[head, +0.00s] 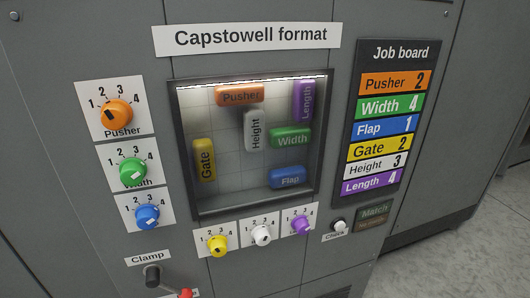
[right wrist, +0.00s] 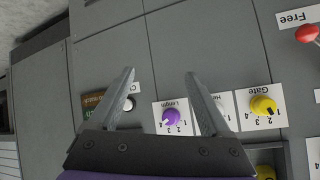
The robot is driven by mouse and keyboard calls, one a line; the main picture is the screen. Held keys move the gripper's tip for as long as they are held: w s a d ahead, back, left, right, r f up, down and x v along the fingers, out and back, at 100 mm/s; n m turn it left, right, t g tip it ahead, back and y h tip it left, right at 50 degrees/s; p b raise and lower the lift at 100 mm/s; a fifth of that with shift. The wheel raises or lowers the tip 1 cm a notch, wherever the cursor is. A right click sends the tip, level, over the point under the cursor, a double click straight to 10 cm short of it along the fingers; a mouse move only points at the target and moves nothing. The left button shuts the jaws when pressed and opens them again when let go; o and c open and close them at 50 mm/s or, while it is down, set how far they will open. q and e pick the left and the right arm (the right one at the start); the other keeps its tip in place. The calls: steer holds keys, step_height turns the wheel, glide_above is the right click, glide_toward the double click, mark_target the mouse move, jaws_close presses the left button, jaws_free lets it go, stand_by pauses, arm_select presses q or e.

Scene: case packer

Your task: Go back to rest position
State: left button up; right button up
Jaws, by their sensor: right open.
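My right gripper (right wrist: 160,76) is open, with its two metal fingers apart in the right wrist view. Nothing shows between the fingertips except the grey cabinet face behind. The purple Length knob (right wrist: 170,117) shows between the fingers, lower in the picture. The white Check button (right wrist: 127,103) is beside the left finger, and the right finger partly hides the Height dial card (right wrist: 226,105). I cannot tell how far the fingers are from the panel. Neither gripper shows in the head view, and my left gripper is in no view.
The grey cabinet carries a lit window (head: 235,190), orange (head: 115,113), green (head: 132,172) and blue (head: 147,217) knobs, and a job board (head: 399,53). Open floor (head: 470,245) lies right.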

steer(key=s+d+f+n+g+h, duration=0.1)
steer(key=s+d+f+g, duration=0.15)
steer(key=s, duration=0.45)
steer(key=s+d+f+n+g, duration=0.1)
steer(key=s+d+f+g, duration=0.2)
steer(key=s, duration=0.4)
arm_select(q)
step_height(320, 180, up, 21)
steer(key=w+p, duration=0.1)
steer(key=p, duration=1.7)
steer(key=shift+w+t, duration=0.4)
arm_select(e)
step_height(320, 180, up, 21)
steer(key=w, duration=0.2)
steer(key=shift+a+r, duration=0.2)
arm_select(q)
steer(key=shift+s+f, duration=0.1)
steer(key=shift+s, duration=0.05)
arm_select(e)
steer(key=shift+w+f, duration=0.1)
steer(key=shift+w, duration=0.05)
